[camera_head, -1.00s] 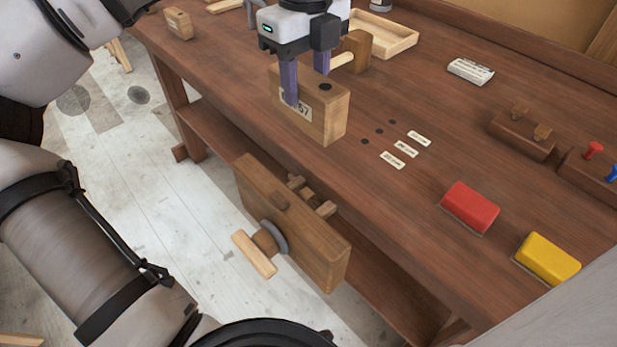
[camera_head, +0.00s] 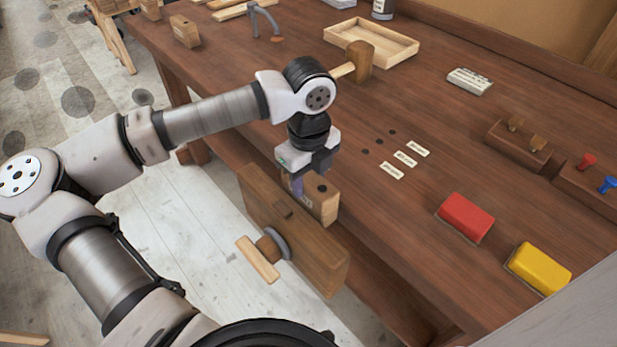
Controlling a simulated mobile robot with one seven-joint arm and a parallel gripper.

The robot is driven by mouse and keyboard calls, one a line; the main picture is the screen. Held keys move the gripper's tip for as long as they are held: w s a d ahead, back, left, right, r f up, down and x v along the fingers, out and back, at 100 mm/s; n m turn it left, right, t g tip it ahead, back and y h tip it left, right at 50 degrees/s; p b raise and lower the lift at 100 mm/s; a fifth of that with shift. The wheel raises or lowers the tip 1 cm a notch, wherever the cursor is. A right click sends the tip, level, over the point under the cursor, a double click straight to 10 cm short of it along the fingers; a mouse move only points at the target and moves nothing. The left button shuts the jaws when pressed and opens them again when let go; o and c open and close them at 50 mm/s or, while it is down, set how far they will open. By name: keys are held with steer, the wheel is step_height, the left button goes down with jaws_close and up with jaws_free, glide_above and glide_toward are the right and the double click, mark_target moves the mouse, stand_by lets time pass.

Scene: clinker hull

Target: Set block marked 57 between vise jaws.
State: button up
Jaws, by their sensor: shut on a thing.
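The wooden block marked 57 (camera_head: 325,200) is upright, with a dark hole in its top; its label is mostly hidden. My gripper (camera_head: 306,184) is shut on it from above. The vise's wooden front jaw (camera_head: 318,252), with a round screw hub and a handle (camera_head: 258,259), stands out from the bench's front edge. The block is over the gap between this jaw and the bench edge.
On the workbench (camera_head: 400,240) lie a red block (camera_head: 465,217), a yellow block (camera_head: 539,269) and small paper labels (camera_head: 405,159). A mallet (camera_head: 359,62) lies by a shallow tray (camera_head: 385,45). Another wooden block (camera_head: 185,31) stands at the far left.

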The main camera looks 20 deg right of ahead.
steer(key=shift+f, duration=0.5)
steer(key=shift+f, duration=0.2)
steer(key=o, duration=1.3)
steer(key=shift+r, duration=0.2)
